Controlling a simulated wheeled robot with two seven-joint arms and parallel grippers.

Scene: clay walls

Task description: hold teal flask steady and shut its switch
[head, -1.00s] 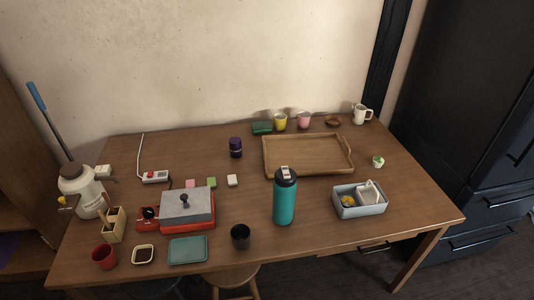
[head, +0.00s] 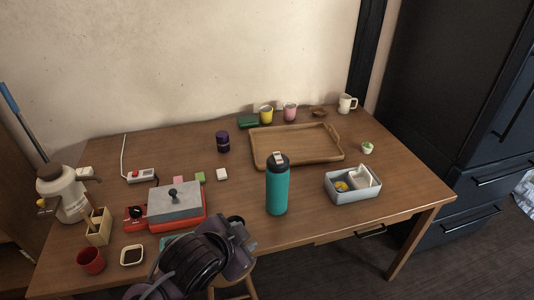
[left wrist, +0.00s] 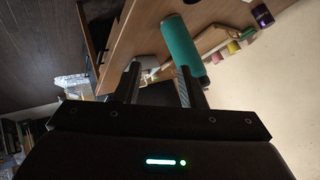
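The teal flask (head: 277,190) stands upright near the table's front, right of centre, with a black lid. A small pale switch piece (head: 279,156) shows on the lid; it is too small to tell its position. In the left wrist view the flask (left wrist: 180,40) appears upside down, beyond the right-hand finger, which overlaps its lower pictured end. My left gripper (left wrist: 157,80) is open with nothing between its fingers. In the head view my left arm comes in at the bottom, left of the flask, and its fingertips cannot be made out. My right gripper is in no view.
A blue-grey bin (head: 352,190) with items stands right of the flask, and a wooden tray (head: 262,160) behind it. A red-based box with a grey lid (head: 175,203) is to the left. Bare table lies between the flask and the bin.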

